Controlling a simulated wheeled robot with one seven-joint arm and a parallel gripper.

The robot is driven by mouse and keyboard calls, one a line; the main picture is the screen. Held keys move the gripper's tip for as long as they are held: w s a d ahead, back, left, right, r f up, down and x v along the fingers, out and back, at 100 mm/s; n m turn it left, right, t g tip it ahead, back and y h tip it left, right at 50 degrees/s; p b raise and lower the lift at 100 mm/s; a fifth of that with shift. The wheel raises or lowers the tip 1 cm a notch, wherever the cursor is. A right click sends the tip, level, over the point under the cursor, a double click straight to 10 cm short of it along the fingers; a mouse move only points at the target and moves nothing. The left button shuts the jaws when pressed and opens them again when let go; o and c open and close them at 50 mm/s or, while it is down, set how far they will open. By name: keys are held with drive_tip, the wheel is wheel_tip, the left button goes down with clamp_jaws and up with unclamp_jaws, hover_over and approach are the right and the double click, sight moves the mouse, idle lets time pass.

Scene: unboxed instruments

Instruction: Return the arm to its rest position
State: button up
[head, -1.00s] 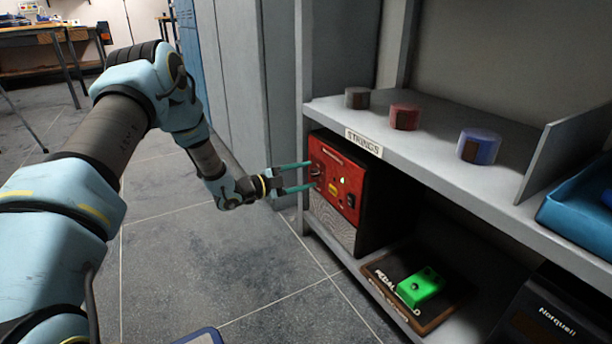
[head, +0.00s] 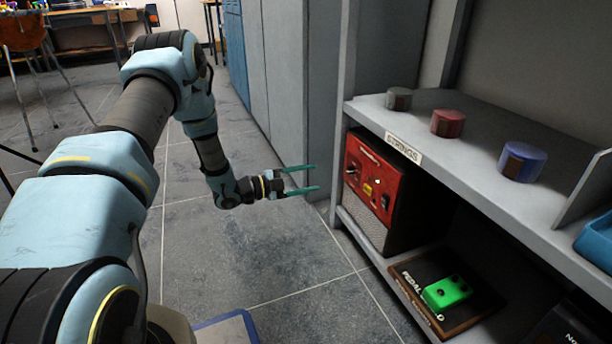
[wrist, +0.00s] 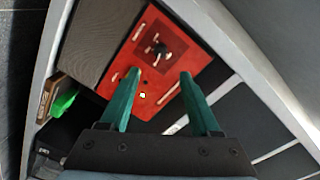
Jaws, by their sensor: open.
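My arm reaches forward from the left in the head view. My gripper (head: 318,178) is open and empty, with its two teal fingers apart, just left of the red-fronted amplifier (head: 373,178) and clear of it. The amplifier stands on the lower shelf.
The upper shelf (head: 465,150), labelled STRINGS, holds grey (head: 398,98), red (head: 447,123) and blue (head: 522,161) round containers. A green pedal (head: 446,292) lies on a board on the lower shelf. Grey lockers (head: 290,90) stand behind my gripper. The tiled floor (head: 290,260) below is clear.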

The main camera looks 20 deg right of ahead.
drive_tip(key=w+a+r+n+t+y+p, duration=0.4)
drive_tip(key=w+a+r+n+t+y, duration=0.3)
drive_tip(key=w+a+r, duration=0.25)
drive_tip(key=a+r+n+t+y+p, duration=0.1)
drive_tip(key=a+r+n+y, duration=0.25)
drive_tip(key=a, duration=0.35)
drive_tip(key=a+r+n+t+y+p, duration=0.1)
drive_tip(key=a+r+n+y, duration=0.1)
drive_tip(key=a+n, duration=0.35)
drive_tip(key=s+a+r+n+g+y+p, duration=0.25)
drive_tip(key=s+a+r+n, duration=0.3)
drive_tip(key=s+a, duration=0.4)
drive_tip(key=s+a+r+n+g+y+p, duration=0.2)
drive_tip(key=s+a+r+n+g, duration=0.15)
drive_tip(key=s+a+n, duration=0.6)
drive_tip(key=s+d+r+m+p, duration=0.1)
drive_tip(key=s+r+p, duration=0.1)
drive_tip(key=r+p, duration=1.7)
drive_tip(key=s+d+r+m+p, duration=0.1)
drive_tip(key=r+p, duration=1.7)
drive_tip(key=r, duration=0.1)
drive_tip(key=shift+s+d+r+p, duration=0.15)
drive_tip(key=shift+s+r+p, duration=0.05)
drive_tip(key=shift+s+p, duration=0.2)
